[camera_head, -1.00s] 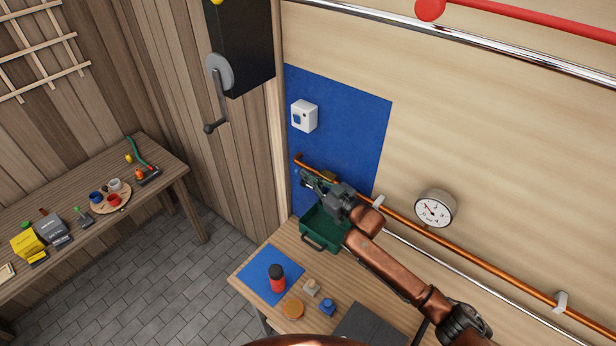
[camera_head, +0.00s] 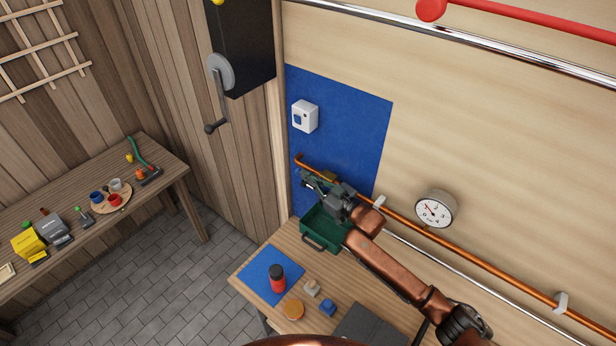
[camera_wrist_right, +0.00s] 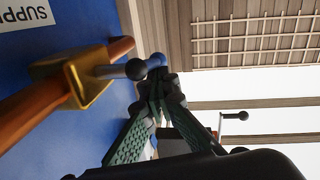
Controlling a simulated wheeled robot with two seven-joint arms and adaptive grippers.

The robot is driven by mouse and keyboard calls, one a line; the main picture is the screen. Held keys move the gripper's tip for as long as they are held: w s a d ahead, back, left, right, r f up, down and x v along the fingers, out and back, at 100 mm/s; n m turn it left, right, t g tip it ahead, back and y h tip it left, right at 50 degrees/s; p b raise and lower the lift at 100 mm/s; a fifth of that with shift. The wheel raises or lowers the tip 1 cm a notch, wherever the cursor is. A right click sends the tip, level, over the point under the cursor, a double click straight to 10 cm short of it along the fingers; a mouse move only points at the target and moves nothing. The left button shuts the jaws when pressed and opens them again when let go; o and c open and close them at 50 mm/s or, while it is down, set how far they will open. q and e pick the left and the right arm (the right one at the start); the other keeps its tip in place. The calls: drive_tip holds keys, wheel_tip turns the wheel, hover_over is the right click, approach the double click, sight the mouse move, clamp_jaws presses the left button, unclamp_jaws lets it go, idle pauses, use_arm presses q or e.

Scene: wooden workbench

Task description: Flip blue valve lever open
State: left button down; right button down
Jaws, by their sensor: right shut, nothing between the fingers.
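In the right wrist view, the valve's brass body (camera_wrist_right: 84,78) sits on the copper pipe (camera_wrist_right: 22,112). A grey lever stem with a dark ball and a blue end (camera_wrist_right: 156,61) sticks out from it. The fingers of my right gripper (camera_wrist_right: 160,84) are shut, with their tips close to the lever's blue end. I cannot tell whether they touch it. In the head view, my right gripper (camera_head: 308,182) is just below the brass body (camera_head: 329,176), in front of the blue wall panel, and mostly hides the lever. My left gripper is not in view.
A green bin (camera_head: 322,231) stands below the right gripper. The bench holds a red-and-black canister (camera_head: 277,279), an orange disc (camera_head: 293,309) and a blue piece (camera_head: 327,308). A gauge (camera_head: 434,209) is right of the valve; a white box (camera_head: 305,116) is above it.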

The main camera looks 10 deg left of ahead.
drive_tip(key=shift+r, duration=0.1)
drive_tip(key=s+d+r+p, duration=0.1)
drive_tip(key=s+d+r, duration=0.6)
drive_tip(key=r, duration=0.1)
drive_tip(key=shift+r, duration=0.35)
drive_tip(key=shift+a, duration=0.1)
idle(0.5)
